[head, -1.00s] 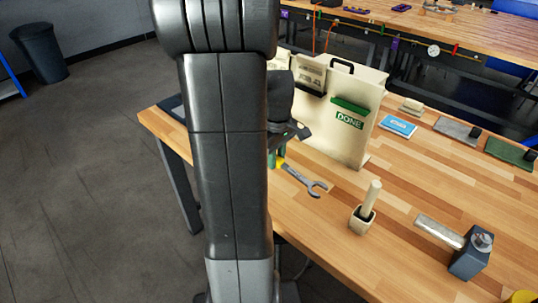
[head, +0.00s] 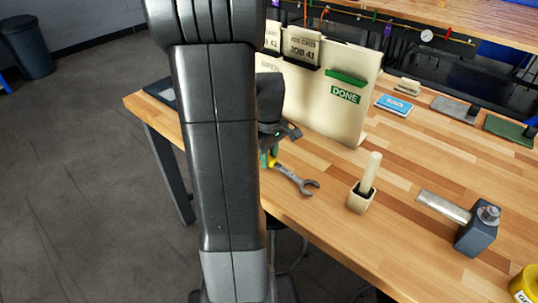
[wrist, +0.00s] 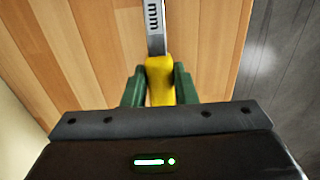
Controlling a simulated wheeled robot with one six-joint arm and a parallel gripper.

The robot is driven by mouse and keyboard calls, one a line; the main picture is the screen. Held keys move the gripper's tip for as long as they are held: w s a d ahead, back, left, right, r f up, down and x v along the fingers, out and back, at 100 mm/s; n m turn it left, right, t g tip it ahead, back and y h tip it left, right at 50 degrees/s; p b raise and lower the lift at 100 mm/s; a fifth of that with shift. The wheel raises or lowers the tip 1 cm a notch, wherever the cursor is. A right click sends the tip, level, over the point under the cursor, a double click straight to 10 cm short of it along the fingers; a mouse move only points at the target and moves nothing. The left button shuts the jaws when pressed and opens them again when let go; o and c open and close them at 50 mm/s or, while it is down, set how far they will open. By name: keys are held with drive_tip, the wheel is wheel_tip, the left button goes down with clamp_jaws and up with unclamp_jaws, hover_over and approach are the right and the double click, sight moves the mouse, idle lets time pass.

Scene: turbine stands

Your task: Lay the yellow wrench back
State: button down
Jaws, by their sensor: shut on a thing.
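The yellow wrench has a grey metal shaft and an open-ended jaw (head: 306,187), with a yellow grip (wrist: 159,80). In the wrist view my gripper (wrist: 160,88) has its green fingers shut on both sides of the yellow grip, and the metal shaft points away from me. In the head view my gripper (head: 268,160) is mostly hidden behind my arm, at the left part of the wooden bench (head: 330,225). The wrench's head is over or on the bench top; I cannot tell whether it touches.
A cream board (head: 320,105) with a green DONE label stands behind the wrench. A cream holder (head: 361,198) with an upright stick and a dark block with a metal bar (head: 476,232) stand to the right. A yellow container (head: 525,285) is at the lower right. Wood between them is clear.

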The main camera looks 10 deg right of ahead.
drive_tip(key=shift+f, duration=0.35)
drive_tip(key=c, duration=0.9)
unclamp_jaws()
drive_tip(key=shift+r, duration=0.1)
drive_tip(key=shift+r+p, duration=2.7)
drive_tip(key=shift+r, duration=0.8)
drive_tip(key=shift+f, duration=0.15)
wheel_tip(320, 180, down, 7)
drive_tip(key=b, duration=0.6)
drive_tip(key=shift+r, duration=0.2)
